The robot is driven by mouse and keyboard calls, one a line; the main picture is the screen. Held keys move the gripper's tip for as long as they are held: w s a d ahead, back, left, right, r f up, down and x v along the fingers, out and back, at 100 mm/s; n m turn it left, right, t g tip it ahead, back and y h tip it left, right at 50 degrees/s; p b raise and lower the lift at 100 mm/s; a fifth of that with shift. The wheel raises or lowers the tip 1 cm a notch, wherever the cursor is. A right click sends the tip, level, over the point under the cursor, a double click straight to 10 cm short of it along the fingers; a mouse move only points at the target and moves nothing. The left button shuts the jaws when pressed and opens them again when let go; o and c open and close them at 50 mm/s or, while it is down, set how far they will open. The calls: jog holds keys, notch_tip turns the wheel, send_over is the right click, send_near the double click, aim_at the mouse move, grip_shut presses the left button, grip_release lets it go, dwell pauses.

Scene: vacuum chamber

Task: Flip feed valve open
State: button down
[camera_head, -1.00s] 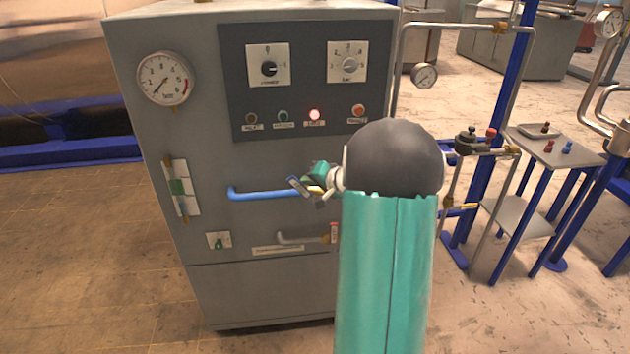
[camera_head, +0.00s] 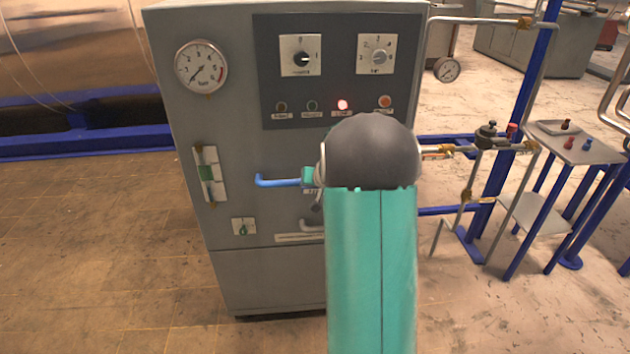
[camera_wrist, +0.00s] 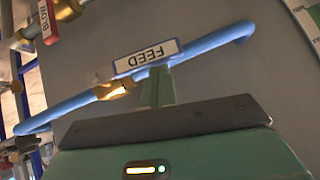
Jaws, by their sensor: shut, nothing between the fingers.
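In the wrist view a blue pipe (camera_wrist: 205,43) crosses the grey cabinet front. A blue-framed FEED label (camera_wrist: 147,58) sits at the pipe, beside a brass fitting (camera_wrist: 113,90). The valve's handle position cannot be told. My gripper (camera_wrist: 160,75) is shut and empty, its green fingertips right by the lower edge of the FEED label; whether they touch it is unclear. In the head view the blue pipe (camera_head: 280,182) runs behind my arm, which hides the valve and most of my gripper (camera_head: 309,177).
A red-framed label and brass valve (camera_wrist: 65,10) show at the wrist view's upper left. A small table (camera_head: 580,148) stands at the right. Floor at left is clear.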

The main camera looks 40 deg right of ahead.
jog(key=shift+w+a+f, duration=0.1)
jog(key=shift+w+f, duration=0.05)
jog(key=shift+f, duration=0.45)
dwell(0.3)
